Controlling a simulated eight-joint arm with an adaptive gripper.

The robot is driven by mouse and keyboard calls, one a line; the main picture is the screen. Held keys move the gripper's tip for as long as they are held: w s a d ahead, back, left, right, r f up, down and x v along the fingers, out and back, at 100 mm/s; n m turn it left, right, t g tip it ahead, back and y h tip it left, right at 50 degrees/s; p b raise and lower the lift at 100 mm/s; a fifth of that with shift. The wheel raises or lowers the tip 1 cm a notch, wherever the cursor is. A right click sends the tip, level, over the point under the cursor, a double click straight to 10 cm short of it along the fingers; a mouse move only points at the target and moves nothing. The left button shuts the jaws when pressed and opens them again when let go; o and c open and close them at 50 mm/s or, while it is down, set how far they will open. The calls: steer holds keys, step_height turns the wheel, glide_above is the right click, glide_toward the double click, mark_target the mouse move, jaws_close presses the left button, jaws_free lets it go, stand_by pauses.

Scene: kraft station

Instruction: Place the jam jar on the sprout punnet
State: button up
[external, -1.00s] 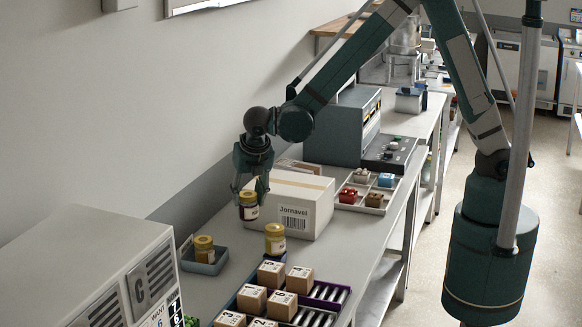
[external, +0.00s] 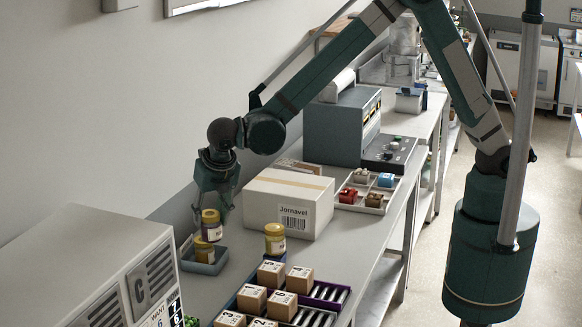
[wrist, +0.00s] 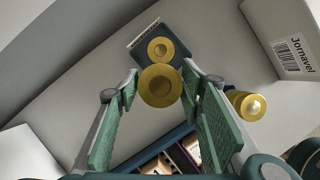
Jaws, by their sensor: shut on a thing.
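My gripper (external: 214,200) is shut on a jam jar (external: 211,232) with a yellow lid and holds it upright above the bench. In the wrist view, the held jar (wrist: 160,87) shows lid-up between the fingers of my gripper (wrist: 163,112). A second jar (external: 203,252) stands in a small blue-grey tray (external: 222,262), just behind and below the held jar in the picture. A third jar (external: 275,246) stands on the bench beside the white box. A bit of green leafy stuff (external: 191,321) shows at the bottom edge, perhaps the sprout punnet; its container is hidden.
A white box labelled Jornavel (external: 289,208) stands right of my gripper. A purple-blue rack (external: 328,293) with small cartons is at front right. A grey machine (external: 120,262) blocks the near left. Bare bench (external: 238,283) lies between tray and rack.

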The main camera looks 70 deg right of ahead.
steer(key=s+a+r+n, duration=0.1)
steer(key=s+a, duration=0.2)
steer(key=a, duration=1.2)
steer(key=s+a+r+n+y+p, duration=0.1)
steer(key=s+a+n, duration=0.1)
steer(key=a, duration=1.2)
steer(key=shift+s+a+r+t, duration=0.3)
steer(key=shift+s+a+r, duration=0.1)
steer(key=shift+s, duration=0.45)
steer(key=shift+f, duration=0.1)
step_height(320, 180, down, 6)
steer(key=shift+p, duration=0.45)
steer(key=shift+f, duration=0.15)
steer(key=shift+f, duration=1.75)
steer(key=shift+f, duration=0.15)
